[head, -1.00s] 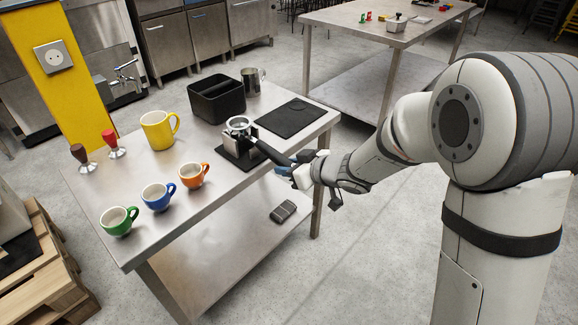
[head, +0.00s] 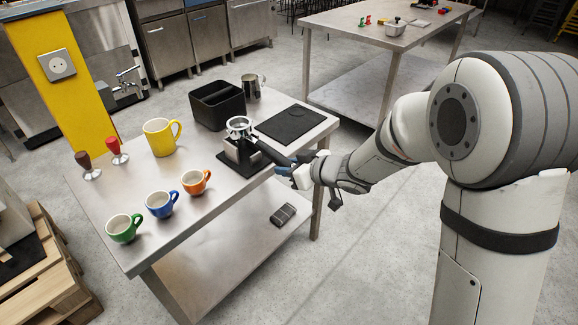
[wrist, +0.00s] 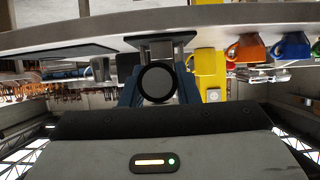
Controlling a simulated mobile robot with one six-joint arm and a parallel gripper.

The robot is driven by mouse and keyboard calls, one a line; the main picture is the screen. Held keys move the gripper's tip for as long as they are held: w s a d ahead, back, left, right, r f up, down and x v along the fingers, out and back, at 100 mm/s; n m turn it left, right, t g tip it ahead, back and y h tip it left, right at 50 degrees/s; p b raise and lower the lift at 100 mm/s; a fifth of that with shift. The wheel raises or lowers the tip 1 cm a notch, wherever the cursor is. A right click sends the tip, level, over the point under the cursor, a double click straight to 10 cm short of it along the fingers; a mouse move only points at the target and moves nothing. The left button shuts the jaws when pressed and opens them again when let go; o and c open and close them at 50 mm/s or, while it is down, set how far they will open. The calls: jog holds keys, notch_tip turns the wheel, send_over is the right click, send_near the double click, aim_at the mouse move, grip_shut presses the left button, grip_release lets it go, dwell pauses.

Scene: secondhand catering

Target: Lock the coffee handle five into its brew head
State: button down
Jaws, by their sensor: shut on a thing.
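The coffee handle (head: 272,152) has a black grip and a metal basket (head: 238,124). Its basket end sits at a small metal stand (head: 238,152) on a dark base on the steel table. My gripper (head: 293,172) is shut on the black grip at the table's right edge. In the wrist view the round end of the coffee handle (wrist: 156,83) shows between the blue fingers of my gripper (wrist: 157,90). Whether the basket touches the stand cannot be told.
On the steel table (head: 150,240) stand green, blue and orange cups, a yellow mug (head: 160,138), two tampers, a black bin (head: 217,104), a metal jug (head: 252,88) and a black mat (head: 291,124). A second table (head: 345,30) stands behind. Floor is clear on the right.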

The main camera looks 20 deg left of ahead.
aim_at(279, 154)
jog(key=shift+r+p, duration=1.85)
jog(key=shift+r, duration=0.05)
